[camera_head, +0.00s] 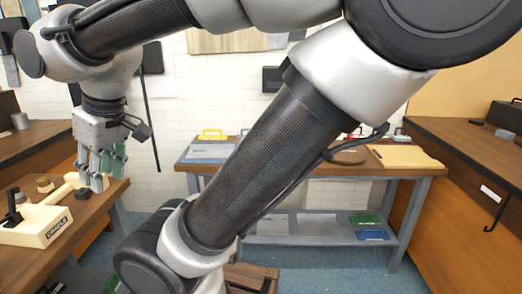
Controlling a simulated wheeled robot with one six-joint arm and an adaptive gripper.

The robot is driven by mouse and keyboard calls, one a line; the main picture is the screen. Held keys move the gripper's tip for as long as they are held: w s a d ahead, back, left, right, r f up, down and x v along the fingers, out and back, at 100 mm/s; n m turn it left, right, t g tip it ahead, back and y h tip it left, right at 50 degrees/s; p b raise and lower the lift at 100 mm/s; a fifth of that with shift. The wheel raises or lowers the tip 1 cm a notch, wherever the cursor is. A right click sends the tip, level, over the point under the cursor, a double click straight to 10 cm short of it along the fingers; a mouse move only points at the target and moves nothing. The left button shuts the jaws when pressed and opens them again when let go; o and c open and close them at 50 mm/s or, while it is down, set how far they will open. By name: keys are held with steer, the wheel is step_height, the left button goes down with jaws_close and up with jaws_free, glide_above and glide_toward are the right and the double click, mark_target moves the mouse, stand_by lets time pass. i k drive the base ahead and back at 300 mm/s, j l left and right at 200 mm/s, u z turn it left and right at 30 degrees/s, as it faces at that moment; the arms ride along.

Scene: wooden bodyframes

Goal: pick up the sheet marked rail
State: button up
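My gripper (98,170) hangs fingers-down at the left, over the wooden bench (88,215). Green shows by its fingers; I cannot tell whether that is part of the gripper or a thing behind or in it. I cannot tell how far the fingers are apart. No sheet with a readable "rail" mark shows. A flat grey-blue sheet or panel (208,150) lies at the left of the back table. A flat tan piece (407,156) lies at its right end. My arm hides the middle of that table.
A pale wooden block marked "CRADLE" (38,226) stands on the left bench, with small parts near it. The back table (420,165) has a lower shelf with green (366,217) and blue (372,234) items. A wooden counter (470,160) runs along the right.

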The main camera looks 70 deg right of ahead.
mark_target(211, 149)
steer(key=l+z, duration=0.1)
steer(key=z, duration=0.4)
steer(key=i+z, duration=0.15)
steer(key=z, duration=0.3)
steer(key=l+z, duration=0.1)
steer(key=z, duration=0.4)
steer(key=i+z, duration=0.15)
steer(key=z, duration=0.3)
steer(key=i+z, duration=0.1)
steer(key=i, duration=0.35)
